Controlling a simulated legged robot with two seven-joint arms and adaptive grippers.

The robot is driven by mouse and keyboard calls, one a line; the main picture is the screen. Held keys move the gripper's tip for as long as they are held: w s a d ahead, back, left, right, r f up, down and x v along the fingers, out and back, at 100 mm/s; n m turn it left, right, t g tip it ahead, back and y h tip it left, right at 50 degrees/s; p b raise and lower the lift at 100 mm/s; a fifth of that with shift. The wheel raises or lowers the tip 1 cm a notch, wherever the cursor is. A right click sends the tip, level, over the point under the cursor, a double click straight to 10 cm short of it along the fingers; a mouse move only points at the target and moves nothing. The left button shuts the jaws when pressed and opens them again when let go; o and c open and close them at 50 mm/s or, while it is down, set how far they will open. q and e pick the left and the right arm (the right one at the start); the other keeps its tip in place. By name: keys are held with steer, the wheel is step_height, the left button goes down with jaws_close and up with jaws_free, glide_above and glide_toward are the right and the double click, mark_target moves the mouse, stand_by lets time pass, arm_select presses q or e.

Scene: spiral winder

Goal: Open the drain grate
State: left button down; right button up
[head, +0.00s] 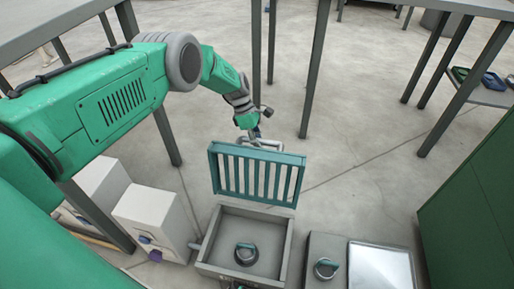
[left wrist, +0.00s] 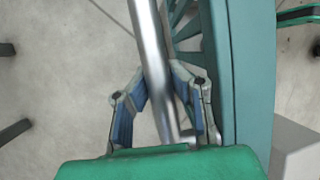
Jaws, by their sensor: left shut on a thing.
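The drain grate (head: 232,149) is a teal slatted lid. It stands raised on its edge at the back of a grey open drain box (head: 240,274). My left gripper (head: 260,136) is behind the grate's upper edge, at its metal bar handle. In the left wrist view the gripper's blue-padded fingers (left wrist: 160,85) are closed around the silver bar (left wrist: 150,40), with the teal grate (left wrist: 245,70) just to the right. Inside the box is a round valve with a teal handle (head: 246,253).
White boxes (head: 155,218) stand at the left, and a green cabinet (head: 475,205) at the far right. The floor behind the grate is clear between table legs.

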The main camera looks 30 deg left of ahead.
arm_select(q)
steer(key=shift+w+a+r, duration=0.2)
steer(key=shift+w+r, duration=0.1)
steer(key=shift+w, duration=0.2)
steer(key=shift+d, duration=0.1)
steer(key=c, duration=1.4)
jaws_free()
steer(key=shift+r, duration=0.1)
steer(key=shift+s, duration=0.1)
steer(key=shift+s+f, duration=0.1)
steer(key=shift+f, duration=0.1)
steer(key=v, duration=1.2)
